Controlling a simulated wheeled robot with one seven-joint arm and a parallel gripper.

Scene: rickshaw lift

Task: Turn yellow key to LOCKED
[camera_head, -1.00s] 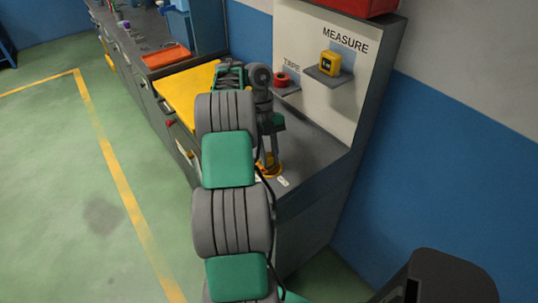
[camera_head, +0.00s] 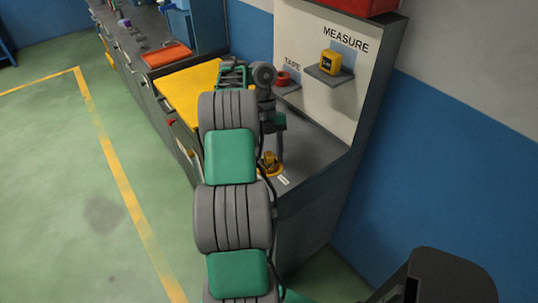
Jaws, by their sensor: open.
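The yellow key (camera_head: 269,159) stands on a round yellow base near the front corner of the grey bench top. A small white label (camera_head: 283,181) lies just in front of it, too small to read. My gripper (camera_head: 275,150) points down beside and behind the key, partly hidden by my arm. It is open, with nothing seen between its fingers. Whether a finger touches the key cannot be told from this view. The key's exact angle is also unclear.
A back panel carries a red tape roll (camera_head: 283,77) and a yellow tape measure (camera_head: 329,62) on small shelves. A yellow panel (camera_head: 190,85) and an orange tray (camera_head: 166,55) lie further left. The bench top right of my gripper is clear.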

